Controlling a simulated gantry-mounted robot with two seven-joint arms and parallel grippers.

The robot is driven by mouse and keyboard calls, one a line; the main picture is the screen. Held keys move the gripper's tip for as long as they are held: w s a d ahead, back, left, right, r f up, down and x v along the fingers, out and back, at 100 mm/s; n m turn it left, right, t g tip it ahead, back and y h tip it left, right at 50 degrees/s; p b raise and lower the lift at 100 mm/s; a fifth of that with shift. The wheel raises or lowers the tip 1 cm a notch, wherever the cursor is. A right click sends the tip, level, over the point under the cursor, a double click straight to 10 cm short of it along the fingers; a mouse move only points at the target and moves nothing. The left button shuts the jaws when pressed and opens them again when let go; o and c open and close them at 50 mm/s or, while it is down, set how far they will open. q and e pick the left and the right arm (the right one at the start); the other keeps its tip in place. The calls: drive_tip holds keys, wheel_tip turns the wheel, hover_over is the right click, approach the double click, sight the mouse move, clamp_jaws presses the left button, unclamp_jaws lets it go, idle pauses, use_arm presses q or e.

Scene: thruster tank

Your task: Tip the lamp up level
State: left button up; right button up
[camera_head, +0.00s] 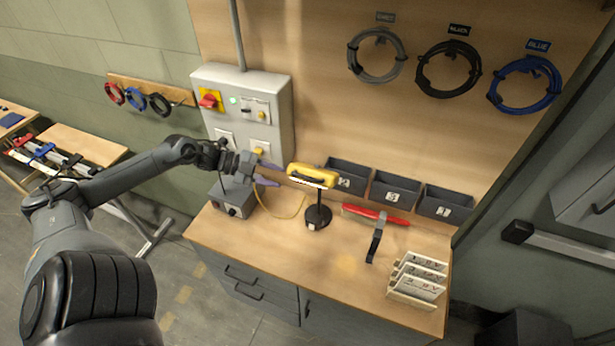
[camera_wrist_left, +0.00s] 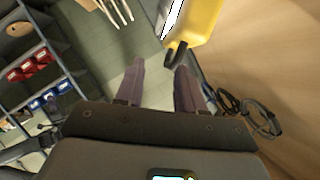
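The yellow lamp (camera_head: 312,176) sits on top of a black stand (camera_head: 318,213) on the wooden bench. Its lit white face points down toward the bench top and the front. My left gripper (camera_head: 274,172) is beside the lamp's left end, with its two purple-grey fingers spread. In the left wrist view the gripper (camera_wrist_left: 160,75) is open and empty. The lamp (camera_wrist_left: 200,20) is just beyond the fingertips there, with its black end knob near the right finger. I cannot tell whether that finger touches it. My right gripper is not in view.
A red-handled tool (camera_head: 376,215) lies right of the stand, with labelled cards (camera_head: 415,280) at the front right. Dark bins (camera_head: 395,190) line the back. A grey box (camera_head: 233,196) with a cable stands left, below a switch cabinet (camera_head: 245,110). The front middle of the bench (camera_head: 285,250) is clear.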

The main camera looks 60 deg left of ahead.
sight(302, 176)
use_arm(q)
drive_tip(key=shift+m+h, duration=0.4)
drive_tip(key=shift+h, duration=0.3)
drive_tip(key=w+d, duration=0.4)
drive_tip(key=w, duration=0.1)
drive_tip(key=w+d, duration=0.1)
drive_tip(key=w, duration=0.2)
drive_tip(key=shift+w+d, duration=0.15)
drive_tip(key=shift+d, duration=0.25)
clamp_jaws()
